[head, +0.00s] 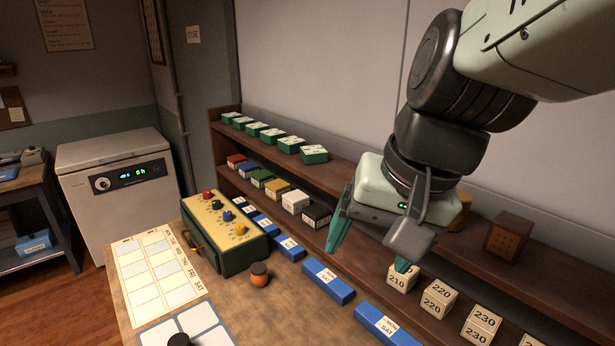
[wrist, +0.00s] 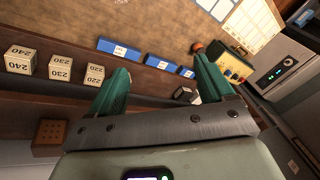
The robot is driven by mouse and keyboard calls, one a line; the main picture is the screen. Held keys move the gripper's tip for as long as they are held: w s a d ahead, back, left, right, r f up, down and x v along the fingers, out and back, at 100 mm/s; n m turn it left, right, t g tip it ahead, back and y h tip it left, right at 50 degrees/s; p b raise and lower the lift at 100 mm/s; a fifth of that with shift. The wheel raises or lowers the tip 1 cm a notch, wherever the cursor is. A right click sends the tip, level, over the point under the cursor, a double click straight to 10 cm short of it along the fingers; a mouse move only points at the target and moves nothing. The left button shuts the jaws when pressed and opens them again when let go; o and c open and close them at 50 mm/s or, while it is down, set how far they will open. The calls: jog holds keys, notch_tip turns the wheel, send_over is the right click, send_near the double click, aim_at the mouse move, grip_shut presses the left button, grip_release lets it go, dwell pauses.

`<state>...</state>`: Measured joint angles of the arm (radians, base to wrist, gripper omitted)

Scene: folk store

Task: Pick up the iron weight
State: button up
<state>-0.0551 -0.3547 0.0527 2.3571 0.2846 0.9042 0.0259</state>
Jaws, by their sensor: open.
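No object in view is plainly marked as the iron weight. A small round object with a dark top and orange base (head: 259,274) stands on the table, left of my gripper; it also shows in the wrist view (wrist: 197,47). A dark round object (head: 180,340) is cut off by the bottom edge of the head view, on a pale blue gridded sheet. I cannot tell whether either is iron. My gripper (head: 370,253) is open and empty, hanging over the shelf beside the table. Its two green fingers are spread apart in the wrist view (wrist: 162,70).
Cream cubes marked 210 (head: 402,280), 220 (head: 439,297) and 230 (head: 481,324) sit close by my right finger. Blue boxes (head: 328,281) line the table edge. A yellow-topped knob box (head: 226,222) and a calendar sheet (head: 152,275) lie left. A brown cube (head: 508,237) stands behind.

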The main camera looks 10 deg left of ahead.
jog(key=w+a+f+m+g+y, duration=0.35)
jog(key=w+a+f, duration=0.35)
jog(key=a+f, duration=0.25)
jog(key=m+g+y, duration=0.2)
jog(key=m+y, duration=0.5)
jog(key=m, duration=0.4)
send_over(189, 346)
jog(key=w+d, duration=0.2)
jog(key=d, duration=0.7)
notch_tip(189, 346, down, 26)
jog(key=shift+s+r, duration=0.1)
jog(key=x, duration=0.5)
jog(key=shift+a+f, duration=0.1)
jog(key=shift+f, duration=0.3)
jog(key=shift+f+x, duration=0.25)
jog(key=shift+x, duration=1.15)
jog(key=shift+f+x, duration=0.25)
jog(key=shift+x, duration=1.2)
jog(key=shift+r, duration=0.1)
grip_shut()
